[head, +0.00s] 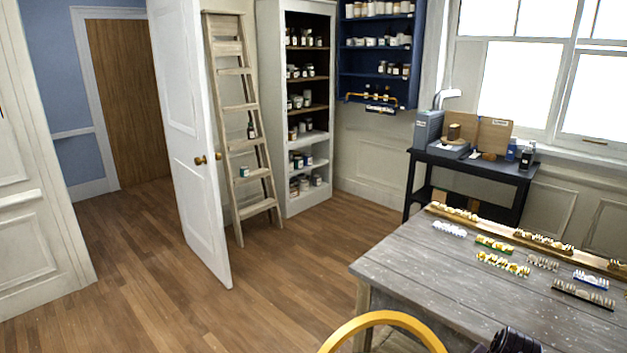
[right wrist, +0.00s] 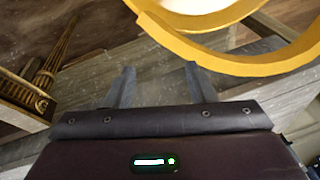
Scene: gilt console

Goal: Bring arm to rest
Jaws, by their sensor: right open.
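My right gripper (right wrist: 160,75) shows in the right wrist view with its two grey fingers apart and nothing visible between them. A gold ring-shaped rim (right wrist: 235,60) lies just beyond the fingers, toward the upper right. I cannot tell whether the gripper touches it. The gold rim also shows at the bottom of the head view (head: 382,318), beside the near left edge of the worktable. A dark part at the bottom edge of the head view may be my right arm. My left gripper is not in view.
The grey worktable (head: 405,272) holds several rows of small gold and silver pieces. A black side table (head: 510,172) stands behind it. An open white door (head: 190,140), a ladder (head: 240,110) and shelves (head: 270,110) stand farther back. Wooden floor (head: 150,270) is clear at left.

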